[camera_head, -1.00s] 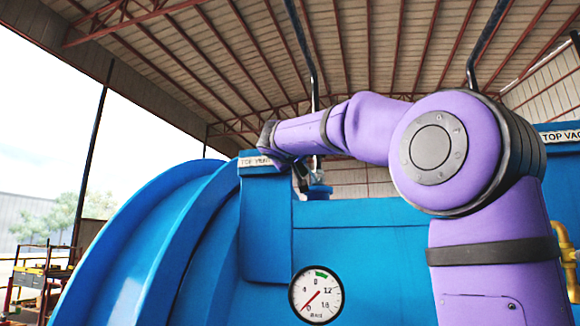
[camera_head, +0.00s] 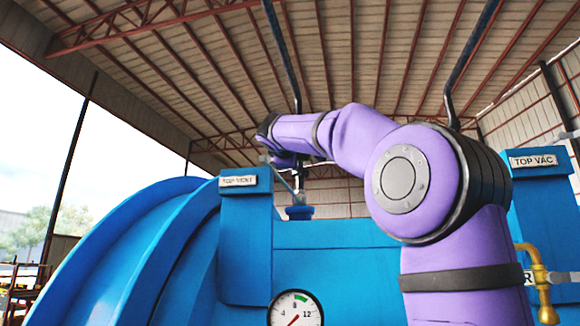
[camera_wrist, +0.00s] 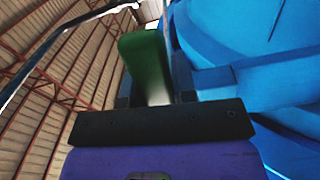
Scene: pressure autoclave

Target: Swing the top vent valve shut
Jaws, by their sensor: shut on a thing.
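The top vent valve shows as a green handle (camera_wrist: 145,62) in the wrist view, standing between the dark fingers of my gripper (camera_wrist: 156,92). My gripper is shut on this handle. In the head view, the blue post with the TOP VENT label (camera_head: 238,181) stands left of centre. A vertical pipe with a blue flange (camera_head: 299,212) is just right of it. My wrist is above and slightly right of the label, and the handle itself cannot be made out there.
The blue autoclave body (camera_head: 340,262) fills the lower middle, with a round pressure gauge (camera_head: 295,311) on its front. A TOP VAC post (camera_head: 537,190) and a yellow pipe (camera_head: 540,277) are at the right. Dark pipes rise toward the roof.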

